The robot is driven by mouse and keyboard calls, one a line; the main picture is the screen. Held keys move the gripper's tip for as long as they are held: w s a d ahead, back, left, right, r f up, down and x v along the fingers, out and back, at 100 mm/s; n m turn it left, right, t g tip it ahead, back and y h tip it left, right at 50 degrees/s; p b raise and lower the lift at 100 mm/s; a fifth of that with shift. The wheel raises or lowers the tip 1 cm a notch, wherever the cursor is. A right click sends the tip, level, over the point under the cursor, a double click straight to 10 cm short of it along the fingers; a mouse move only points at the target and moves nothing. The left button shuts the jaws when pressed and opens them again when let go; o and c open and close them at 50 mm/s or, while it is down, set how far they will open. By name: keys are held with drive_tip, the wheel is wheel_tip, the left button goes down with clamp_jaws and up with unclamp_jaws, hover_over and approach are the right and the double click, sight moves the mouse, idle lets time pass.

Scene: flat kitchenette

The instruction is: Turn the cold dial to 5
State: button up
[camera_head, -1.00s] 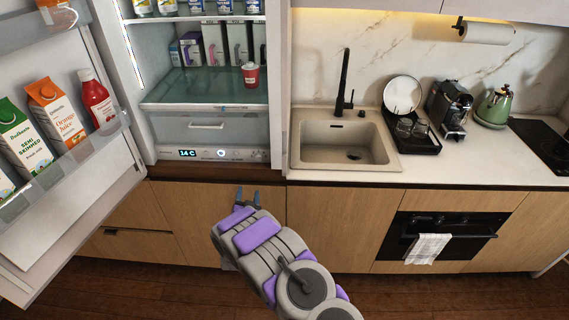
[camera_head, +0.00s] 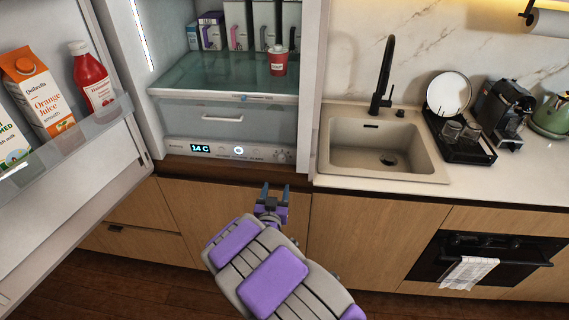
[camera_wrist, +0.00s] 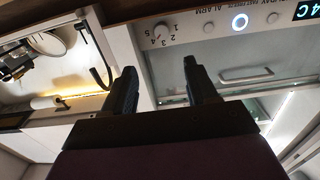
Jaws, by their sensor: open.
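The cold dial (camera_wrist: 162,31) is a small round knob with numbers 1 to 5 around it in the wrist view, which is upside down. Its setting is too small to tell. In the head view the dial (camera_head: 282,156) is at the right end of the fridge's control panel (camera_head: 222,150). My gripper (camera_head: 275,189) is open and empty, below and in front of the panel, apart from the dial. In the wrist view the dial shows between and beyond the dark fingers of my gripper (camera_wrist: 158,68).
The open fridge door (camera_head: 70,185) with cartons and a red bottle stands to the left. A drawer (camera_head: 225,120) and a shelf with a red cup (camera_head: 278,61) are above the panel. The counter with the sink (camera_head: 385,155) is to the right. Wooden cabinet fronts (camera_head: 360,235) lie below.

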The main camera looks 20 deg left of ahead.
sight(281, 159)
drive_tip(key=b+x, duration=0.1)
drive_tip(key=x, duration=0.8)
drive_tip(key=b+x, duration=0.1)
drive_tip(key=x, duration=0.3)
drive_tip(key=shift+w+a+f+b, duration=0.15)
drive_tip(key=shift+a+f+b, duration=0.15)
drive_tip(key=shift+b, duration=0.05)
drive_tip(key=shift+w+a+r, duration=0.1)
drive_tip(key=shift+w+a, duration=0.05)
drive_tip(key=shift+w, duration=0.2)
drive_tip(key=shift+c, duration=0.5)
